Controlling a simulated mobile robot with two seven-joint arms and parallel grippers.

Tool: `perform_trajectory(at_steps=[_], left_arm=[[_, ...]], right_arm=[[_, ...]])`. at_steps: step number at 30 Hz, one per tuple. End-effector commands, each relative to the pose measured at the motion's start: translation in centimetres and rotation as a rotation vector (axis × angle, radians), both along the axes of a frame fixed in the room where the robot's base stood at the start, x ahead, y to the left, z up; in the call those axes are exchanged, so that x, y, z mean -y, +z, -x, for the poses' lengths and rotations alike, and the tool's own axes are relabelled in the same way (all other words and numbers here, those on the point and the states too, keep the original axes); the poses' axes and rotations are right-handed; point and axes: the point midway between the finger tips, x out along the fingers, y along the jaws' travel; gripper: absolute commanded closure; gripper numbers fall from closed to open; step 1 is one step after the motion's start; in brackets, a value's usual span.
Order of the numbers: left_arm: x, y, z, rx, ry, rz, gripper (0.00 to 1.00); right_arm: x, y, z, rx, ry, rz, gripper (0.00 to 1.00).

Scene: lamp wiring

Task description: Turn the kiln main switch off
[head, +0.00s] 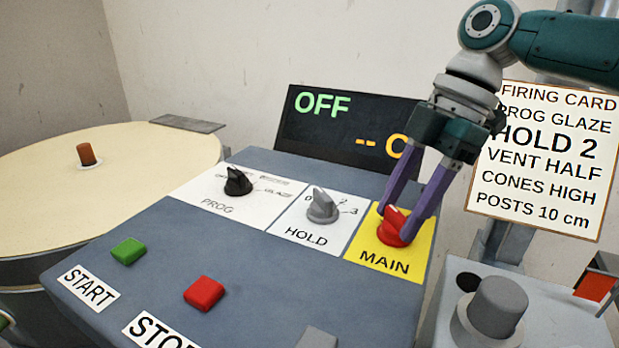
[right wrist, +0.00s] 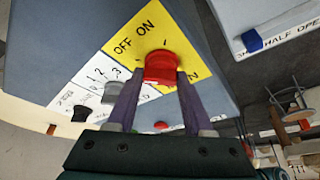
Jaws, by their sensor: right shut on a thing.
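The red main switch knob (head: 391,232) sits on a yellow plate (head: 362,256) marked MAIN, at the right of the sloped control panel. My right gripper (head: 401,230) comes down from above and is shut on this knob, with its purple fingers on either side. In the right wrist view the red knob (right wrist: 160,67) is between the fingers, and OFF and ON labels show on the yellow plate (right wrist: 135,38). I cannot tell exactly which label the knob points at. The display (head: 345,122) reads OFF in green, with yellow characters partly hidden by my arm. My left gripper is not in view.
Grey HOLD knob (head: 322,206) and black PROG knob (head: 237,182) stand left of the main switch. Green START (head: 128,251) and red STOP (head: 204,293) buttons are nearer. A firing card (head: 545,160) hangs behind at right. A grey cylinder (head: 497,308) stands at lower right.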

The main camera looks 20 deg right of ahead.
Motion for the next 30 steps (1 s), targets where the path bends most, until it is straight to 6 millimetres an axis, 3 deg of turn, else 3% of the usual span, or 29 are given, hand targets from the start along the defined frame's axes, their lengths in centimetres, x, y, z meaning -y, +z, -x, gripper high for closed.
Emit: perform_trajectory(at_steps=[3, 4, 12, 22, 30], left_arm=[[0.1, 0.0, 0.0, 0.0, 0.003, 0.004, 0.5], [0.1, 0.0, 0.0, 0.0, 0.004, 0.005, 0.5], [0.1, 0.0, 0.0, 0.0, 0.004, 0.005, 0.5], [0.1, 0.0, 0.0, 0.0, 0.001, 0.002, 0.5], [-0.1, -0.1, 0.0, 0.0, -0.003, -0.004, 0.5]], right_arm=[[0.0, 0.0, 0.0, 0.0, 0.003, 0.001, 1.0], [0.0, 0.0, 0.0, 0.0, 0.003, 0.001, 0.48], [0.0, 0.0, 0.0, 0.0, 0.001, 0.001, 0.19], [0.3, 0.7, -0.1, 0.003, 0.0, 0.001, 0.19], [2.3, 5.4, 0.0, 0.006, -0.001, 0.001, 0.19]])
